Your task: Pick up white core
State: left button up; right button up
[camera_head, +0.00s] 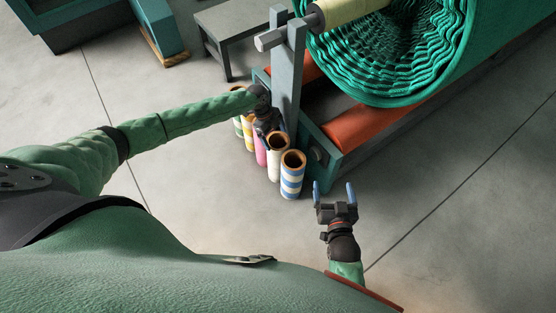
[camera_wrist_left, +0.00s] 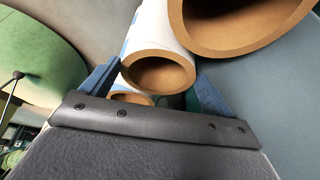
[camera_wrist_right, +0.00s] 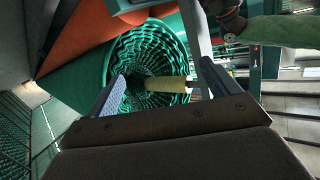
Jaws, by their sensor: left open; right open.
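The white core (camera_head: 275,178) stands upright in a row of cores beside the machine's post in the head view. Its brown open end faces up. My left gripper (camera_head: 269,128) is open just above and behind it, partly covering the row. In the left wrist view, my left gripper's open fingers (camera_wrist_left: 155,88) frame a tube with a white side and blue marks (camera_wrist_left: 150,35). A larger brown tube end (camera_wrist_left: 245,50) is close at the upper right; I cannot tell which core it is. My right gripper (camera_head: 333,190) is open and empty over the floor.
A blue-striped core (camera_head: 291,181) stands right of the white core; a pink core (camera_head: 260,150) and a yellow-striped one (camera_head: 248,133) stand behind. The grey post (camera_head: 288,75) and teal machine frame (camera_head: 330,168) are close by. A green netting roll (camera_head: 385,45) hangs above.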

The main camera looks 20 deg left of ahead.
aim_at(278, 145)
pick_arm(q)
jog(key=x, duration=0.6)
jog(key=shift+a+f+b, duration=0.1)
jog(key=shift+a+b, duration=0.15)
jog(key=shift+b, duration=0.1)
jog(key=c, duration=1.5)
pick_arm(e)
notch_tip(278, 145, up, 8)
jog(key=w+t, duration=0.1)
jog(key=t, duration=0.1)
jog(key=shift+w+t+y, duration=0.3)
jog(key=shift+w+t, duration=0.05)
jog(key=shift+t, duration=0.05)
pick_arm(q)
jog(key=shift+r, duration=0.2)
